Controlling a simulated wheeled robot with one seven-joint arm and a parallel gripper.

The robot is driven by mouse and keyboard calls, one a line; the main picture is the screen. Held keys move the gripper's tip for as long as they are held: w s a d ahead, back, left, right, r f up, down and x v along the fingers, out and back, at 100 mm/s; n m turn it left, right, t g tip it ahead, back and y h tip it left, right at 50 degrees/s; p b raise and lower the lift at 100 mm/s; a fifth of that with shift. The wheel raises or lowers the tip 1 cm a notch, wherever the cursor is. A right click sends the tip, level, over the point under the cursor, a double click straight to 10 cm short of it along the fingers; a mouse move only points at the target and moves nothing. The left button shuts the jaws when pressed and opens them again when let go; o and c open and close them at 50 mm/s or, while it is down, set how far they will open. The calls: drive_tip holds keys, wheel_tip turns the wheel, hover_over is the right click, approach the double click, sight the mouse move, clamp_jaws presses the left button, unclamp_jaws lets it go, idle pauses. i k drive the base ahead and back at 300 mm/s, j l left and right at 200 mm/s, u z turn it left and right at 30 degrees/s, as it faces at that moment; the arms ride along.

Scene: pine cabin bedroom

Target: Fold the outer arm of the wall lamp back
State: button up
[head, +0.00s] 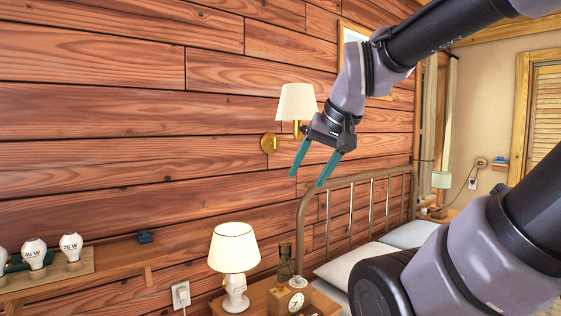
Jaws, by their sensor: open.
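The wall lamp has a cream shade (297,102) and a round brass wall plate (269,143) on the plank wall. A short brass arm (285,136) runs from the plate towards the stem under the shade. My gripper (312,178) is open, with two teal fingers pointing down and to the left. It appears just right of and below the shade, and its body partly covers the area beside the lamp's stem. I cannot tell whether it touches the lamp. Nothing shows between the fingers.
A metal bed frame (330,185) with pillows is at the right. A shelf (120,262) with several bulbs is at the lower left. The wall left of the lamp is clear.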

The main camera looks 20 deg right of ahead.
sight(297, 104)
drive_tip(key=k+l, duration=0.25)
drive_tip(key=l, duration=0.2)
drive_tip(key=k+l+u, duration=0.1)
drive_tip(key=l, duration=0.35)
drive_tip(key=k+l, duration=0.6)
drive_tip(key=l, duration=0.25)
drive_tip(key=i+u, duration=0.5)
drive_tip(key=i, duration=0.35)
